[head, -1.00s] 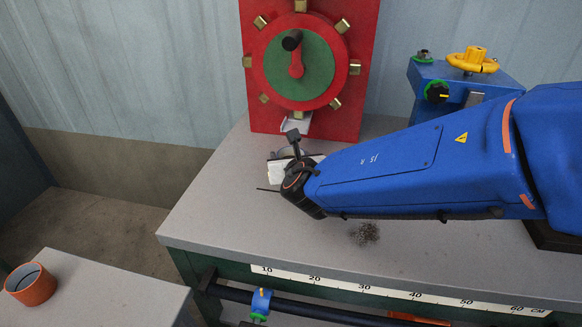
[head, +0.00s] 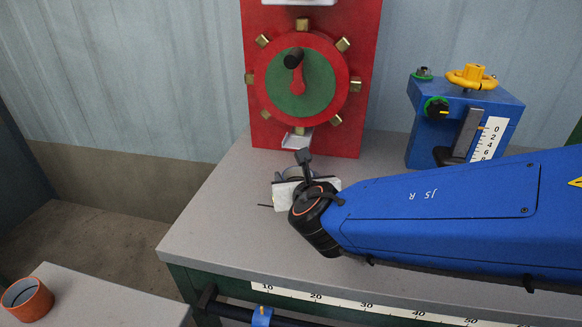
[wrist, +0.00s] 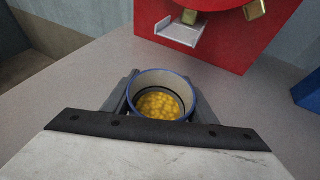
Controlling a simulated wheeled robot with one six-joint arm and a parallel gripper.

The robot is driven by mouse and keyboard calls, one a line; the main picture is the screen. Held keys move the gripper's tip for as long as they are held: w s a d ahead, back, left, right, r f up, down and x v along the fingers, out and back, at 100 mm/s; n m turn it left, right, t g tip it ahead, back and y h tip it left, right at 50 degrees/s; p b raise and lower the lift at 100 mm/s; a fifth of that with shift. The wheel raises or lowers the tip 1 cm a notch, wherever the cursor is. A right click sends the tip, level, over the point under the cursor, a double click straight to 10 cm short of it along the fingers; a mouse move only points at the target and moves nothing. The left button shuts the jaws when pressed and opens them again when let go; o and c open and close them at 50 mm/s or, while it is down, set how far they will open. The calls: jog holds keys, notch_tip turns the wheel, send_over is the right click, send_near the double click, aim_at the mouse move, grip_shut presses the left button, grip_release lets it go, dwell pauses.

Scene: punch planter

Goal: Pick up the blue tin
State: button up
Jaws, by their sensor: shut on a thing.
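The blue tin (wrist: 161,82) is an open, pale-walled cup with a blue rim and lumpy yellow contents, upright in the wrist view. My gripper (wrist: 162,104) has its grey fingers on both sides of the tin and is shut on it. In the head view, my gripper (head: 294,182) is over the left part of the grey bench, in front of the red panel. The tin is mostly hidden there behind the gripper. I cannot tell whether its base touches the bench.
A red panel (head: 352,110) with a green-centred wheel (head: 318,97) and a small white chute (head: 297,139) stands behind the gripper. A blue box with a yellow handwheel (head: 448,125) stands back right. An orange ring (head: 27,299) sits on a lower left surface. The bench's left front is clear.

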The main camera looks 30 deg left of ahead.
jog(key=s+d, duration=0.2)
jog(key=s, duration=0.1)
jog(key=s+d, duration=0.5)
jog(key=shift+s+d, duration=0.1)
jog(key=shift+s, duration=0.2)
dwell(0.3)
